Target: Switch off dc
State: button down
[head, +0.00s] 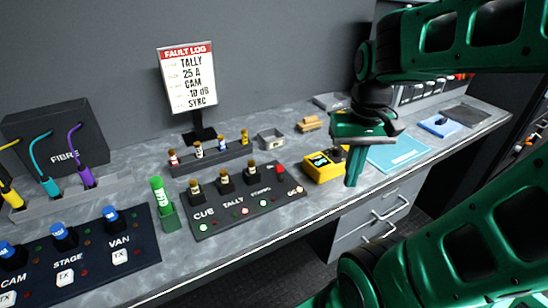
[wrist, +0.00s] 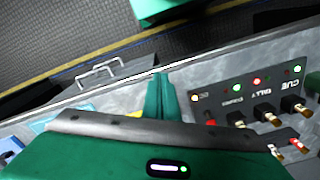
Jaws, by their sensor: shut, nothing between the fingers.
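A dark control panel (head: 245,214) lies on the counter, with CUE, TALLY and other labels and a row of plug-like switches. At its right end is a red switch (head: 281,170), with a small orange-lit label (head: 297,190) in front that I cannot read clearly; I take it as dc. The wrist view shows the panel (wrist: 240,90) upside down, with the red switch (wrist: 211,123) at its left end. My gripper (head: 354,170) is shut and empty, pointing down to the right of the red switch, apart from it. Its fingers also show in the wrist view (wrist: 160,97).
A yellow box (head: 322,168) with a dark knob stands between the panel and my gripper. A green marker-like item (head: 160,200) stands left of the panel. A fault log sign (head: 188,78) stands behind. A cyan mat (head: 398,152) lies right. Drawers are below the counter's front edge.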

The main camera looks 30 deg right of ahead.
aim_at(280, 172)
jog(key=w+a+r+n, duration=0.2)
jog(key=w+a, duration=0.2)
jog(key=w, duration=0.8)
jog(key=w+a+r+n, duration=0.1)
jog(key=w+a+n, duration=0.2)
jog(key=w, duration=0.9)
jog(key=shift+w+a+r, duration=0.25)
jog(key=shift+a+r, duration=0.1)
jog(key=shift+a, duration=0.25)
notch_tip(280, 172, down, 9)
jog(key=shift+f, duration=0.2)
jog(key=shift+s+f, duration=0.15)
jog(key=shift+f, duration=0.2)
jog(key=shift+s+r, duration=0.35)
jog(key=shift+s, duration=0.55)
jog(key=shift+s+r, duration=0.35)
jog(key=shift+s, duration=0.5)
jog(key=shift+a, duration=0.15)
